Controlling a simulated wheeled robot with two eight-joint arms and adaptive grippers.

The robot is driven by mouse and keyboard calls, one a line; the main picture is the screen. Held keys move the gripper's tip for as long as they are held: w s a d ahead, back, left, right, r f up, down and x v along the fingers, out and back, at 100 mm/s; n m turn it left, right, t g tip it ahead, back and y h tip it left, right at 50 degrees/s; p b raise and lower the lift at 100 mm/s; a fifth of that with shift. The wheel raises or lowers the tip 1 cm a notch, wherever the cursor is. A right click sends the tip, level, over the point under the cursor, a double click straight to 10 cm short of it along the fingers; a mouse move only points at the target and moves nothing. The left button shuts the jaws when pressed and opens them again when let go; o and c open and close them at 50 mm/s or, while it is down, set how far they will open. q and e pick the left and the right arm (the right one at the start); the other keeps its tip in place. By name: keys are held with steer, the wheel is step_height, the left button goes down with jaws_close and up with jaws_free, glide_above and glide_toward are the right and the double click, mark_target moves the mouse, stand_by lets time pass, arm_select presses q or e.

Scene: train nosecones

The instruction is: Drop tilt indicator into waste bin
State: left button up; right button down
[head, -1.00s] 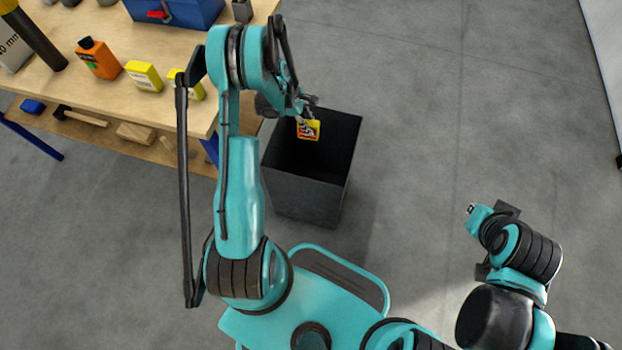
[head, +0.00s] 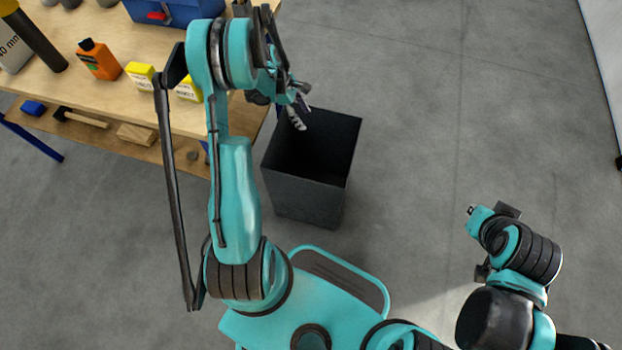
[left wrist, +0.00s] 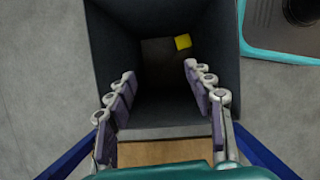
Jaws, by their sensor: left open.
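The waste bin (head: 302,195) is a dark, square, open-topped box on the floor beside the workbench. My left gripper (head: 298,114) is over the bin's far left rim in the head view. In the left wrist view its two fingers (left wrist: 160,72) are spread apart with nothing between them, pointing down into the bin (left wrist: 108,45). The tilt indicator (left wrist: 183,42) shows there as a small yellow square low inside the bin, near its far right inner wall. It is hidden in the head view. My right gripper does not show.
The wooden workbench (head: 95,100) stands at the left, close to the bin. It holds an orange bottle (head: 99,59), yellow boxes (head: 140,76) and a blue toolbox (head: 175,12). The grey floor right of the bin is clear.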

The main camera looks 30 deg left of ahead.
arm_select(q)
steer(key=v, duration=0.6)
stand_by(0.3)
